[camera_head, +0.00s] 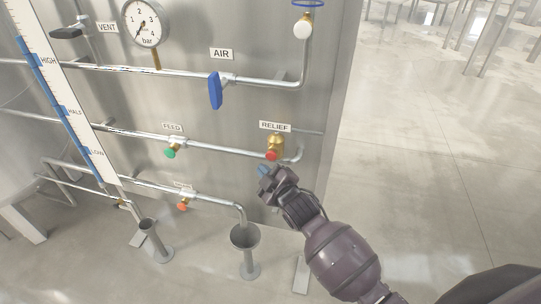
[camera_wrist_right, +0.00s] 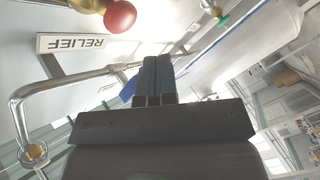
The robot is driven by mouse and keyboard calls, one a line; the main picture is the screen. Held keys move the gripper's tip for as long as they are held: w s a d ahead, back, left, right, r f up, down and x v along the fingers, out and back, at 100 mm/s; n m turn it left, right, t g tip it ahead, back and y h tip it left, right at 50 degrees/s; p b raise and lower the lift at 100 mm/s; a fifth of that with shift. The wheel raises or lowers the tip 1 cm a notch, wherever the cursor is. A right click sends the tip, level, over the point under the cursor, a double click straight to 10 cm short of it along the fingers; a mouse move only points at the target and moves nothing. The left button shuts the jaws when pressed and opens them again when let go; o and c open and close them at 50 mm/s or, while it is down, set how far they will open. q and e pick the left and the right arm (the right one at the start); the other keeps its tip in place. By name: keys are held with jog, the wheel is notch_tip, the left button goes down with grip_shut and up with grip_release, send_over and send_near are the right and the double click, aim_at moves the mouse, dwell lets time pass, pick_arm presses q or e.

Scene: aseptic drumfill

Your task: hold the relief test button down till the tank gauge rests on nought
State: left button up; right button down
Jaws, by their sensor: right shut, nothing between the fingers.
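The red relief test button (camera_head: 272,156) sits on a brass fitting under the RELIEF label (camera_head: 275,127). It also shows as a red knob in the right wrist view (camera_wrist_right: 119,16). My right gripper (camera_head: 264,171) is just below the button in the head view, its fingers shut and empty. In the right wrist view the fingertips (camera_wrist_right: 152,62) are apart from the button. The round tank gauge (camera_head: 146,22) is at the upper left, marked in bar; its needle seems to point to the lower left, but I cannot read it exactly. My left gripper is out of view.
A blue handle (camera_head: 214,91) is on the AIR pipe above. A green button (camera_head: 170,153) is under the FEED label, and an orange knob (camera_head: 183,206) is lower down. A level scale (camera_head: 65,95) stands at the left. A funnel (camera_head: 245,237) stands below; open floor lies right.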

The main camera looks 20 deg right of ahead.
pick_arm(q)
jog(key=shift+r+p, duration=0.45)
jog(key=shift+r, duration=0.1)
pick_arm(e)
jog(key=shift+s+a, duration=0.8)
jog(key=shift+s, duration=0.35)
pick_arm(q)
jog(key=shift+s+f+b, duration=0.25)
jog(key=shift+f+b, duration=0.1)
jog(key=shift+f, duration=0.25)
pick_arm(e)
jog(key=s+d+f+m+g+h, duration=0.1)
jog(key=s+d+f+m, duration=0.2)
jog(key=s, duration=0.5)
jog(key=s+d+f+m+g+h, duration=0.1)
jog(key=s+d+f+m, duration=0.3)
jog(key=s, duration=0.4)
jog(key=s+d+f+m+g+h, duration=0.1)
jog(key=s+d+f+m+g, duration=0.2)
jog(key=s+f, duration=0.4)
jog(key=shift+s+d+f+m+h, duration=0.2)
jog(key=shift+s+d+m+h, duration=0.3)
jog(key=shift+s+d, duration=0.4)
